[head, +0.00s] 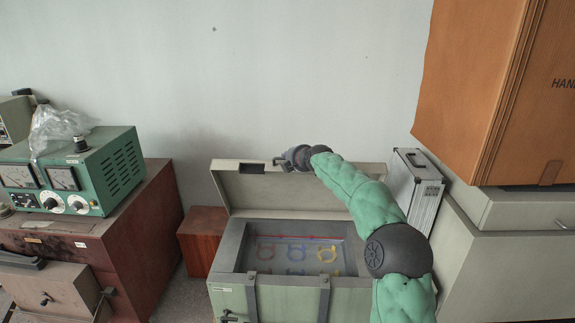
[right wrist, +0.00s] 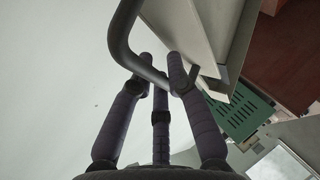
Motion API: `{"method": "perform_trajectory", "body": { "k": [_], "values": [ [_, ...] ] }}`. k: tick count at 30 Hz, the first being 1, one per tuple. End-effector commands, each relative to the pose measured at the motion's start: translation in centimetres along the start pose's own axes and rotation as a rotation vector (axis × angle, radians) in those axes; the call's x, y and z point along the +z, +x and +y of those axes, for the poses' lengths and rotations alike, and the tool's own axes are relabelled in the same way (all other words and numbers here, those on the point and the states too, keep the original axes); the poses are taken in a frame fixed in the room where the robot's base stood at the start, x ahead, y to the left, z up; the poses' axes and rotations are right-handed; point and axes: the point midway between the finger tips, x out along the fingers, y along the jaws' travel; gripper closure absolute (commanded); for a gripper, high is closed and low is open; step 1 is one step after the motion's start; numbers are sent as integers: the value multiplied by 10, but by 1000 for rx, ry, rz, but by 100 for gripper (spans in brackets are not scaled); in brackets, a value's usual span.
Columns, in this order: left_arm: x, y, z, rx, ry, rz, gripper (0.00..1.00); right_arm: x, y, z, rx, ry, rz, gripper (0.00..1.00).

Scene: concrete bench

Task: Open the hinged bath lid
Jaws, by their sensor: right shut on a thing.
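The pale grey-green bath (head: 340,298) stands in the lower middle of the head view, its inside exposed with coloured ring shapes in it. Its hinged lid (head: 285,190) stands raised at the back, roughly upright. My right gripper (head: 298,157) is at the lid's top edge. In the right wrist view my right gripper's fingers (right wrist: 160,75) are closed around a dark bent bar handle (right wrist: 122,38) beside the pale lid (right wrist: 185,32). The gripper hides part of the handle in the head view. My left gripper is in neither view.
A green metered instrument (head: 115,165) sits on a red-brown cabinet (head: 160,230) at the left. A small reddish box (head: 200,235) stands beside the bath. A silver case (head: 425,205) and large orange-brown box (head: 470,80) are at the right. The wall (head: 300,80) is behind the lid.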

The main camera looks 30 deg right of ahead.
Motion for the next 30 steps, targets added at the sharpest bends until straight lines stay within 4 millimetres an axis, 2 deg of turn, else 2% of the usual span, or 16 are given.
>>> {"method": "perform_trajectory", "body": {
  "k": [16,17,18,30],
  "values": [
    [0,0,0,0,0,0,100,0,2,0,-6,-3,0,100],
    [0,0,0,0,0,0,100,0,2,0,-6,-3,0,78],
    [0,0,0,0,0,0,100,0,2,0,-6,-2,0,72],
    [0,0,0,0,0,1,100,1,-1,2,-3,-1,0,72]
  ]
}}
